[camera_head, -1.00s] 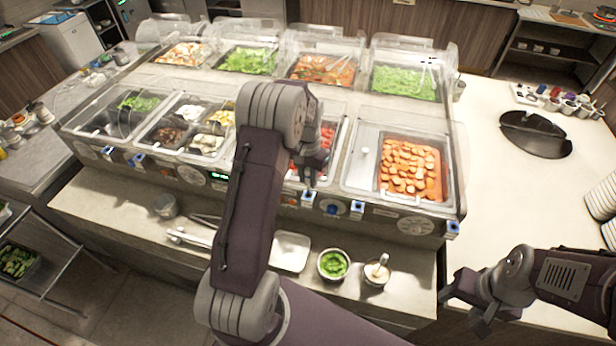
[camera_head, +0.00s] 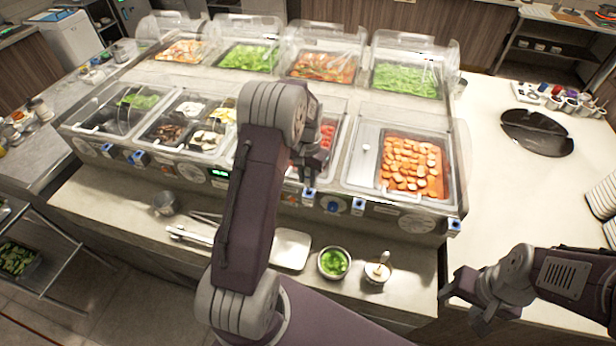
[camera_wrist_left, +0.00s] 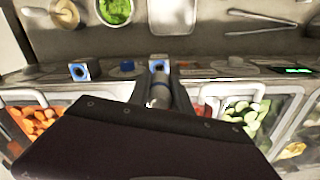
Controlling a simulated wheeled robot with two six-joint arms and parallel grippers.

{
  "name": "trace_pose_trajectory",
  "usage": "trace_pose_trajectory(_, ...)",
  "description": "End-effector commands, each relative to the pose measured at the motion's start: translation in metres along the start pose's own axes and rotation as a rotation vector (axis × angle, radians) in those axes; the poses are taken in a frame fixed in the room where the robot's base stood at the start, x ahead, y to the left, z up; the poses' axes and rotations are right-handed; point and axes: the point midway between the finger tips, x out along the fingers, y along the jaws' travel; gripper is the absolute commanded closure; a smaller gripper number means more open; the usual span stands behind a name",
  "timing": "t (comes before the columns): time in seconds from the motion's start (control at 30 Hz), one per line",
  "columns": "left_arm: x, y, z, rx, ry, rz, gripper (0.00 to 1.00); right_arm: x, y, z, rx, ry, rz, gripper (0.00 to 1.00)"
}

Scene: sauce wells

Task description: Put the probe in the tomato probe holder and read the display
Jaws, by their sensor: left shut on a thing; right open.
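My left gripper (camera_head: 312,172) is shut on a slim grey probe (camera_wrist_left: 160,92) with a blue band, seen in the left wrist view. It hangs at the front edge of the counter, before the pan of red tomato (camera_head: 327,136), which my arm partly covers. A blue and white probe holder (camera_head: 308,196) is on the front panel just below the gripper; it also shows in the left wrist view (camera_wrist_left: 159,66), in line with the probe. I cannot tell whether the probe tip is inside it. A green-lit display (camera_head: 218,173) shows left of my arm; its digits are too small to read.
More holders (camera_head: 358,206) and a blue knob (camera_head: 332,205) line the panel. A green sauce bowl (camera_head: 333,263), a small cup (camera_head: 377,271), a white tray (camera_head: 291,250) and tongs (camera_head: 190,237) are on the lower ledge. Clear covers (camera_head: 415,62) stand over the back pans.

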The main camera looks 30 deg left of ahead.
Motion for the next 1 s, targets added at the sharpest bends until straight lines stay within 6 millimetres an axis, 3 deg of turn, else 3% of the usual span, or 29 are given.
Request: trace_pose_trajectory(1.0, 0.021, 0.001, 0.0, 0.0, 0.0, 0.0, 1.0, 0.014, 0.0, 0.001, 0.0, 0.0, 0.0, 0.45)
